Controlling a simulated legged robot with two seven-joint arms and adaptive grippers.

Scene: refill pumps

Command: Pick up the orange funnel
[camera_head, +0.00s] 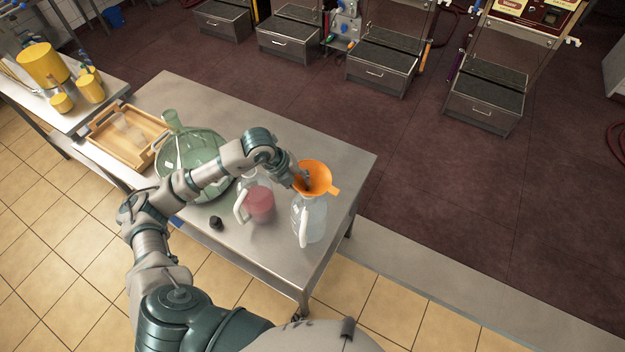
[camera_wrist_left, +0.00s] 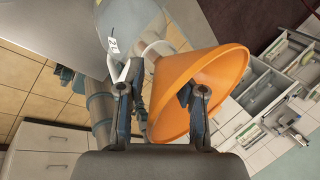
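The orange funnel (camera_head: 318,178) sits wide end up at the mouth of a clear jug (camera_head: 309,220) with a white handle, near the right end of the metal table (camera_head: 342,160). My left gripper (camera_head: 300,180) is at the funnel's left side. In the left wrist view, the funnel (camera_wrist_left: 200,85) is large and close. The two fingers of my left gripper (camera_wrist_left: 158,95) stand well apart, with one outside the funnel and the other over its inside, so the funnel wall lies between them. The gripper looks open. My right gripper is not in view.
A jug with pink liquid (camera_head: 261,203) stands left of the clear jug. A large green glass bottle (camera_head: 190,150) and a wooden tray (camera_head: 124,135) are farther left. A small black cap (camera_head: 216,222) lies near the front edge. The table's far right is clear.

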